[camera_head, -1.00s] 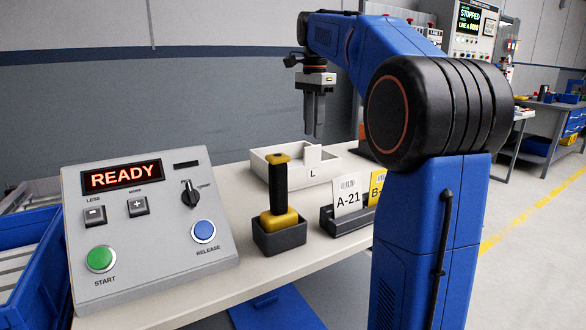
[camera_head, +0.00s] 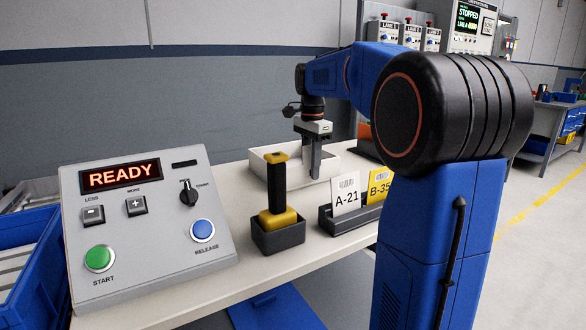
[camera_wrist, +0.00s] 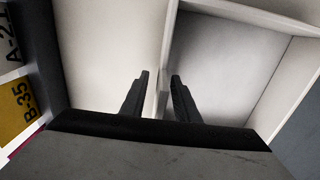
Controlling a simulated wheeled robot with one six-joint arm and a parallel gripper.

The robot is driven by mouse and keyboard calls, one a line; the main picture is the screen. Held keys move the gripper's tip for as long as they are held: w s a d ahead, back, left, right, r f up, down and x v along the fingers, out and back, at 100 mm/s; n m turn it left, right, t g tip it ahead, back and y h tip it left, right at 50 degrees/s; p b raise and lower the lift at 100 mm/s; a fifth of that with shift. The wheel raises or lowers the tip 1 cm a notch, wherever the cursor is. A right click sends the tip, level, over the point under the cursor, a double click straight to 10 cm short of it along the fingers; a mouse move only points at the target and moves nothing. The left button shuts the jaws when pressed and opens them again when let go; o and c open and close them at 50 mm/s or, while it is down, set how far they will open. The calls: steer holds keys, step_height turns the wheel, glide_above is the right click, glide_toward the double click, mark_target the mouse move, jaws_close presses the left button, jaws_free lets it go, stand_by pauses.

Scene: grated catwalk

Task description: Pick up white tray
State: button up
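The white tray (camera_head: 262,164) sits on the table behind the black-and-yellow handheld device. In the wrist view, my two dark fingers (camera_wrist: 159,76) are apart, one on each side of the divider. A gap shows around the divider, so the fingers are open and not visibly pressed on it.
A control panel (camera_head: 145,225) reading READY stands at the left. The handheld device (camera_head: 277,190) in its grey base stands in front of the tray. A card holder (camera_head: 345,222) with A-21 and B-35 cards is front right. A blue crate (camera_head: 35,265) is at far left.

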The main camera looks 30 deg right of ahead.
steer(key=shift+f, duration=0.6)
jaws_close()
steer(key=shift+r, duration=0.1)
